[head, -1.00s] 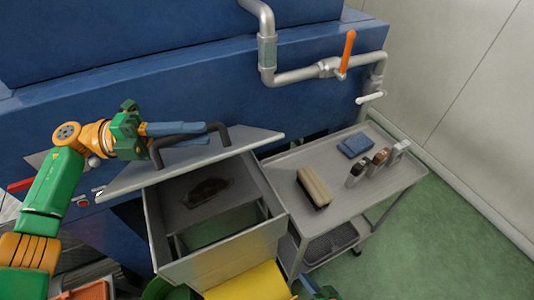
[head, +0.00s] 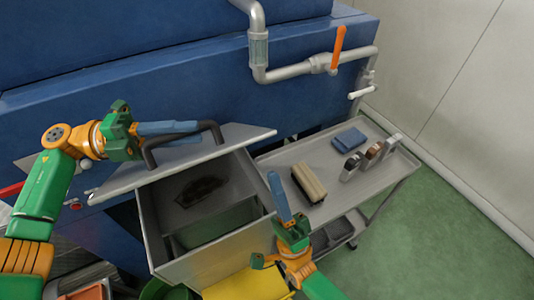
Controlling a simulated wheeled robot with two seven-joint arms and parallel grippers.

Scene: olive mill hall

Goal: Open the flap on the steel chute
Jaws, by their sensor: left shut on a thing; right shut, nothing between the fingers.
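The steel chute (head: 215,262) is a grey open-topped box in front of the blue machine. Its flap (head: 225,143) is a flat grey plate, raised and tilted above the chute mouth, so the inside shows, with a dark patch (head: 203,190) on the sloping floor. My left gripper (head: 197,128) is shut on the flap's dark bar handle (head: 217,130). My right gripper (head: 275,180) is shut and empty, its blue fingers pointing up by the chute's right wall. Whether it touches the wall cannot be told.
A grey trolley (head: 335,198) on the right carries a brush (head: 308,182), a blue cloth (head: 348,139) and small bottles (head: 373,151). Pipes with an orange lever (head: 337,47) run behind. A yellow bin (head: 250,285) stands below the chute. Green floor is clear at right.

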